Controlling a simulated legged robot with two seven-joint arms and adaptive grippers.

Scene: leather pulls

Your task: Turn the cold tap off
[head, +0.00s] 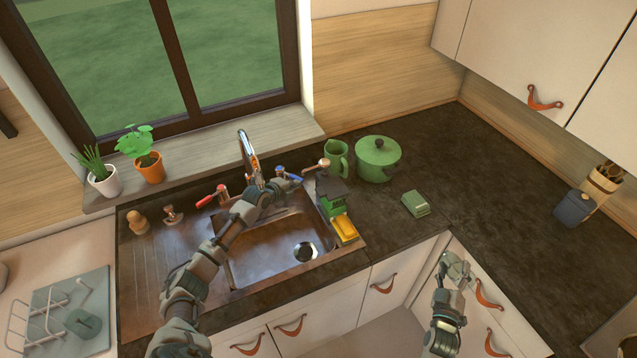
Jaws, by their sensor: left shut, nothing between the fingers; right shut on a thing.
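The tap (250,158) is a curved metal spout behind the sink. Its blue-marked lever (291,175), which I take as the cold one, is to the right of the spout. A red lever (210,198) is to the left. My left gripper (279,184) is shut and empty just beside the blue lever; I cannot tell whether they touch. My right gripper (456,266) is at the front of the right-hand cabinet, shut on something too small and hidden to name. No water stream is clearly visible.
The sink basin (265,265) lies below my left arm. A dark caddy (330,190) and yellow sponge (345,228) stand at its right. The right counter is mostly clear.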

